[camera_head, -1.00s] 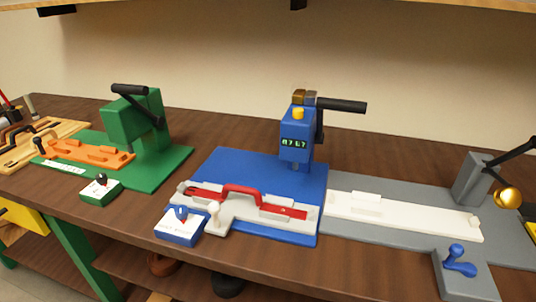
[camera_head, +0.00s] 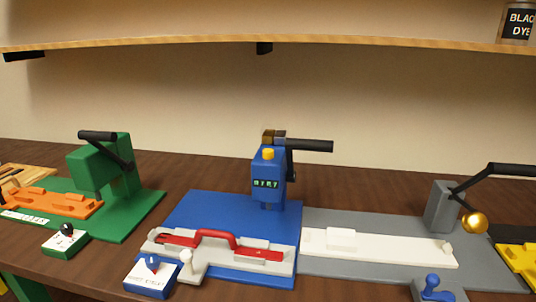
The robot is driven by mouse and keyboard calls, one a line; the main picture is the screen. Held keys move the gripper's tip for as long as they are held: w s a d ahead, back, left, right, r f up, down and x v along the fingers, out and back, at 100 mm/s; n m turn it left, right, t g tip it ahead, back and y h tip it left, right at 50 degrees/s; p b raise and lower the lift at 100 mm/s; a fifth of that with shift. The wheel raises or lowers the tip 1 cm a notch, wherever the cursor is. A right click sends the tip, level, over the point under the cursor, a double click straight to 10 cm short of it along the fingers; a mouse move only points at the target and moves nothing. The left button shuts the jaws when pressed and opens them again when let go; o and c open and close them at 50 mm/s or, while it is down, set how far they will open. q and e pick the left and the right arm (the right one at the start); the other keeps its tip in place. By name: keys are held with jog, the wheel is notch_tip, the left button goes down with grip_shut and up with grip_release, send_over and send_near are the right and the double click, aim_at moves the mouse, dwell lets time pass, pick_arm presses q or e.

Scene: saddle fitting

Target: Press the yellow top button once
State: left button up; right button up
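The yellow button (camera_head: 268,153) sits on top of the front of the blue press head (camera_head: 268,180), above a small dark display with green digits. A brown block and a black lever (camera_head: 310,146) are behind and beside it. The press stands at the back of a blue base plate (camera_head: 225,212). Neither of my grippers is in view.
A red strip with a handle (camera_head: 217,237) lies in a pale fixture before the blue press. A green press (camera_head: 100,170) stands left, and a grey station (camera_head: 440,207) with a gold ball (camera_head: 474,222) right. A wooden shelf (camera_head: 330,44) hangs above.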

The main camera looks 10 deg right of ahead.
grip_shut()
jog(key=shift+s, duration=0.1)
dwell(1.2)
